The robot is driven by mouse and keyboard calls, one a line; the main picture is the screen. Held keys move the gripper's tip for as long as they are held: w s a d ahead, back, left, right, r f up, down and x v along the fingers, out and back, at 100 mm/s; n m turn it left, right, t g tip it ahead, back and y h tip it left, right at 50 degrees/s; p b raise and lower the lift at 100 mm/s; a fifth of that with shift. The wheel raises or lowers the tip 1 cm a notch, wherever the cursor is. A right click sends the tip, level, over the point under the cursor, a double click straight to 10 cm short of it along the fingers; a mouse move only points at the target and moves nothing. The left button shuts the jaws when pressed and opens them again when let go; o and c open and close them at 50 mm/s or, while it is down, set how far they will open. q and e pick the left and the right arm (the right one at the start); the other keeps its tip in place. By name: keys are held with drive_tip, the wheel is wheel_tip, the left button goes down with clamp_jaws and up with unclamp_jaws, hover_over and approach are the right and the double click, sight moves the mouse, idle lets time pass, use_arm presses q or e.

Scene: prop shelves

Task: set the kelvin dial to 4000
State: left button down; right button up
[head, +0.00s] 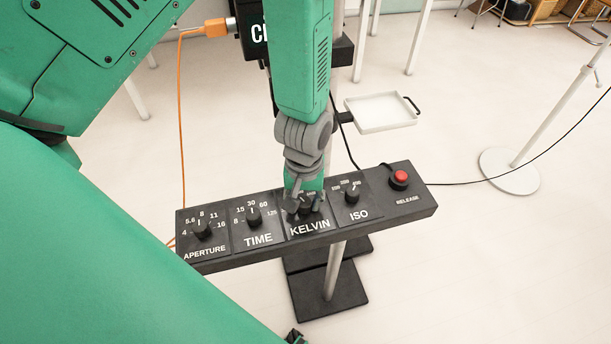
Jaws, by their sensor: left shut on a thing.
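The kelvin dial (306,208) is a small black knob on the dark control panel (420,208), above the white KELVIN label. My left gripper (304,207) comes down from above and is shut on this dial. The gripper hides most of the knob and most of its number scale, so I cannot read where its pointer stands. My right gripper is not in the head view.
The aperture dial (202,230) and time dial (254,216) sit left of it. The ISO dial (352,193) and red release button (400,177) sit right. A white tray (382,113) is behind the panel. An orange cable (180,120) hangs at left.

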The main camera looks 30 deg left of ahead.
sight(306, 199)
use_arm(q)
drive_tip(key=shift+n+p, duration=0.55)
drive_tip(key=shift+n, duration=0.75)
drive_tip(key=shift+w, duration=0.1)
drive_tip(key=c, duration=1.2)
unclamp_jaws()
wheel_tip(306, 199, up, 12)
drive_tip(key=shift+f, duration=0.1)
